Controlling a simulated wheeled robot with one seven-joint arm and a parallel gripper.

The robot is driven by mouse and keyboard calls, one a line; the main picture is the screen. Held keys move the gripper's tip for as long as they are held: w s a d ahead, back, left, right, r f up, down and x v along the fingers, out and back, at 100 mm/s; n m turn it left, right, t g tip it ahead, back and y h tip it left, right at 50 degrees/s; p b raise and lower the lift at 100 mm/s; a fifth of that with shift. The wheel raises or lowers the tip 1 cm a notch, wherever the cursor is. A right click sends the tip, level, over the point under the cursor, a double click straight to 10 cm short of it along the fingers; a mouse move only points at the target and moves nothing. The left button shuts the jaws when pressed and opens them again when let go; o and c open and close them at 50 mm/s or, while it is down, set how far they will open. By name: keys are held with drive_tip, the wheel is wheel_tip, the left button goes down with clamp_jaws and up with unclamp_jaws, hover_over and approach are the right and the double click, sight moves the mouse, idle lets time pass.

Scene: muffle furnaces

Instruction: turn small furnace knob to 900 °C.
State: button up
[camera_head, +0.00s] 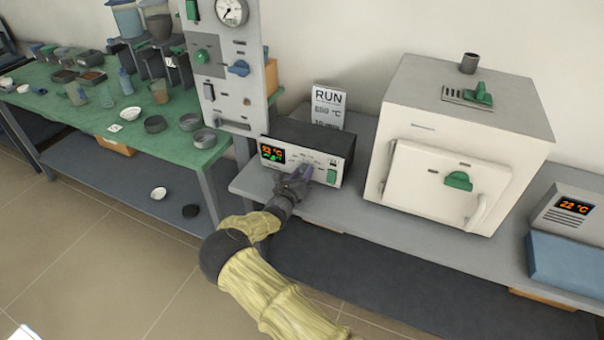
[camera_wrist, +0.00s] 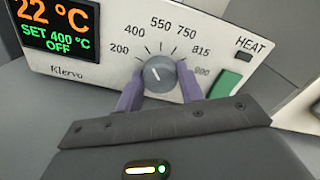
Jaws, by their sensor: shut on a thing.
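The grey round knob (camera_wrist: 160,70) sits on the front of a control box (camera_head: 300,140) with a scale from 200 to 900 around it. Its white pointer line leans up and left, toward the 400 mark. The box's display (camera_wrist: 58,22) reads 22 °C, SET 400 °C, OFF. My gripper (camera_wrist: 158,84) is shut on the knob, with one purple finger on its left side and one on its right. In the head view my gripper (camera_head: 300,178) is at the box's front and hides the knob.
A white furnace (camera_head: 455,150) with a green handle stands right of the box. A green switch (camera_wrist: 225,84) is just right of the knob. A RUN card (camera_head: 328,104) stands behind the box. A grey panel (camera_head: 222,65) rises behind left. Another unit (camera_head: 570,213) displays 22 °C at far right.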

drive_tip(key=m+p, duration=0.1)
drive_tip(key=m, duration=0.2)
drive_tip(key=shift+m, duration=0.3)
drive_tip(key=m+p, duration=0.2)
drive_tip(key=m, duration=0.1)
drive_tip(key=shift+m, duration=0.4)
drive_tip(key=m+p, duration=0.3)
drive_tip(key=m, duration=0.4)
drive_tip(key=shift+p, duration=0.3)
drive_tip(key=m+p, duration=0.2)
drive_tip(key=m, duration=0.2)
drive_tip(key=shift+d+m+p, duration=0.1)
drive_tip(key=shift+m+p, duration=0.2)
drive_tip(key=shift+p, duration=0.05)
drive_tip(key=m+p, duration=0.2)
drive_tip(key=m, duration=0.2)
drive_tip(key=shift+f, duration=0.15)
drive_tip(key=o, duration=1)
drive_tip(key=shift+s, duration=0.1)
